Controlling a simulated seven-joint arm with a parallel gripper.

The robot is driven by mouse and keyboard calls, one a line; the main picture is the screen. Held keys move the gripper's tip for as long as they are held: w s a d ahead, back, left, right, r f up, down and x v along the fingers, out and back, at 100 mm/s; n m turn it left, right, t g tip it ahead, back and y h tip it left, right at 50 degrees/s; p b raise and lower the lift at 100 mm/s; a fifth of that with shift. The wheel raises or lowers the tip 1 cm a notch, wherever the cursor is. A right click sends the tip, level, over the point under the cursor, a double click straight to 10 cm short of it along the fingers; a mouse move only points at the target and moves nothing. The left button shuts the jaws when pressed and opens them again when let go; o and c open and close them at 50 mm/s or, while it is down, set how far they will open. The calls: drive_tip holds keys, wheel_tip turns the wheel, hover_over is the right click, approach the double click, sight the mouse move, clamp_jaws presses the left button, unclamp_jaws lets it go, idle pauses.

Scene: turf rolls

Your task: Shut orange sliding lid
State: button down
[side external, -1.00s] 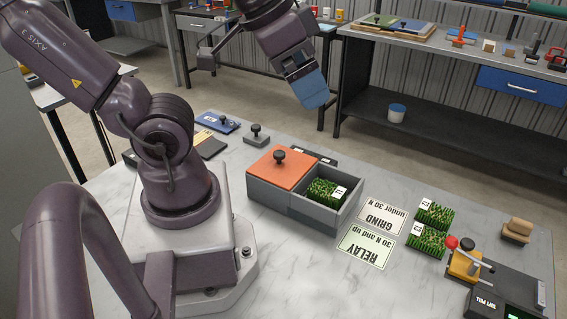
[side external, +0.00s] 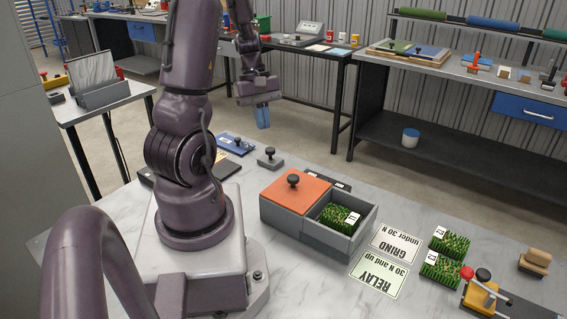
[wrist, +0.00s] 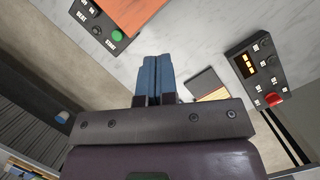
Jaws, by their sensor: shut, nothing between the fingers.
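The orange sliding lid (side external: 309,194) with a black knob (side external: 293,181) covers the left compartment of a grey box (side external: 345,247) on the marble-topped table. The right compartment is uncovered, and a tagged green turf piece (side external: 332,222) lies in it. My gripper (side external: 263,118) is shut and empty, up in the air behind the box and to its left, apart from the lid. In the wrist view its blue fingers (wrist: 158,60) are together, and part of the orange lid (wrist: 128,10) shows at the top edge.
A GRIND card (side external: 396,244) and a RELAY card (side external: 378,276) lie right of the box, with two turf pieces (side external: 450,242) beyond. A black-knobbed grey block (side external: 270,158) stands behind the box. The wrist view shows a control box with a green button (wrist: 117,36) and a red-knobbed display unit (wrist: 255,72).

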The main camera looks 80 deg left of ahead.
drive_tip(key=a+n, duration=0.2)
drive_tip(key=n, duration=0.1)
hover_over(284, 180)
drive_tip(key=shift+t, duration=0.4)
drive_tip(key=f, duration=0.6)
drive_tip(key=a+f, duration=0.1)
drive_tip(key=f, duration=0.2)
drive_tip(key=shift+s+f, duration=0.2)
drive_tip(key=shift+s, duration=0.1)
drive_tip(key=shift+w+d, duration=0.2)
drive_tip(key=shift+d, duration=0.25)
drive_tip(key=w+d, duration=0.9)
drive_tip(key=shift+s+a, duration=0.1)
